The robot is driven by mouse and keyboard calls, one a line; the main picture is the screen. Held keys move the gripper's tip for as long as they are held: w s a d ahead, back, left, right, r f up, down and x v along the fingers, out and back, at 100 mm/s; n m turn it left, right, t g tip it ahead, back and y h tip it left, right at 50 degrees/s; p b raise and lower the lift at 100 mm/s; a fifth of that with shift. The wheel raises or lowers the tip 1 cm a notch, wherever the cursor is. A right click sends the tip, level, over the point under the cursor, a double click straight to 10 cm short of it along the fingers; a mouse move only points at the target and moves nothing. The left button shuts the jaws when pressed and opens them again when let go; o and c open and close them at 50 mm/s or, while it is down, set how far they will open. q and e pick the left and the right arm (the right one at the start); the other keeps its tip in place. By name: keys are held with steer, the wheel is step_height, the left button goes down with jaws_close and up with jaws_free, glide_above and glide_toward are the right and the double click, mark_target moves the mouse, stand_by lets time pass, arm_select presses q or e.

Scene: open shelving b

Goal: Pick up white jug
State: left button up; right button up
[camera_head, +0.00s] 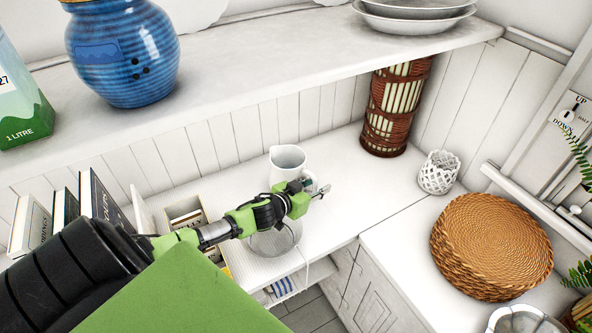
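The white jug (286,158) stands upright on the white counter below the shelf, near the middle of the view. My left arm comes in from the lower left. My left gripper (322,191) is in front of the jug's lower right side in the picture, and the wrist hides the jug's lower part. I cannot tell whether the gripper touches the jug. The fingers are small here, so their opening is unclear. My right gripper is not in view.
A glass bowl (277,238) is just below the wrist. A brown woven lantern (395,108), a white lattice cup (438,172) and a wicker basket (491,246) stand to the right. A blue jar (122,55) sits on the shelf (262,58) above. Books (103,203) stand left.

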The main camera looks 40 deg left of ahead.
arm_select(q)
steer(key=shift+s+r, duration=0.55)
steer(key=shift+s, duration=0.15)
steer(key=c, duration=0.8)
jaws_close()
steer(key=shift+w+r, duration=0.1)
steer(key=shift+w, duration=0.15)
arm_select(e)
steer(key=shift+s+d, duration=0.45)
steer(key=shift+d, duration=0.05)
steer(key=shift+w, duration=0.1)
